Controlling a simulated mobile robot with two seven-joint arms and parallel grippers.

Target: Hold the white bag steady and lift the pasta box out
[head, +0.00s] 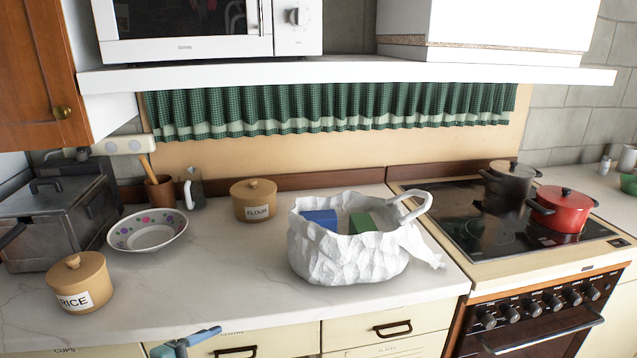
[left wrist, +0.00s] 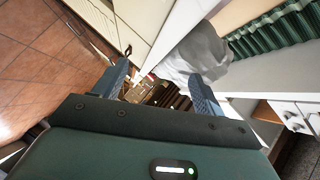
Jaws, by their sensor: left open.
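The white bag (head: 345,256) stands upright on the counter left of the stove, crumpled, with its mouth open and a handle loop at its upper right. Inside it, the tops of a blue box (head: 321,218) and a green box (head: 361,223) show; their lower parts are hidden, and I cannot tell which is the pasta box. My left gripper (head: 187,342) is at the bottom edge, in front of the counter, apart from the bag. In the left wrist view its fingers (left wrist: 160,84) are spread and empty, with the bag (left wrist: 193,54) beyond them. My right gripper is not in view.
A rice jar (head: 81,285), patterned bowl (head: 147,232) and flour jar (head: 254,200) stand left of the bag. A red pot (head: 562,210) and a dark pot (head: 510,181) sit on the stove. A shelf (head: 345,72) hangs above. Counter in front of the flour jar is clear.

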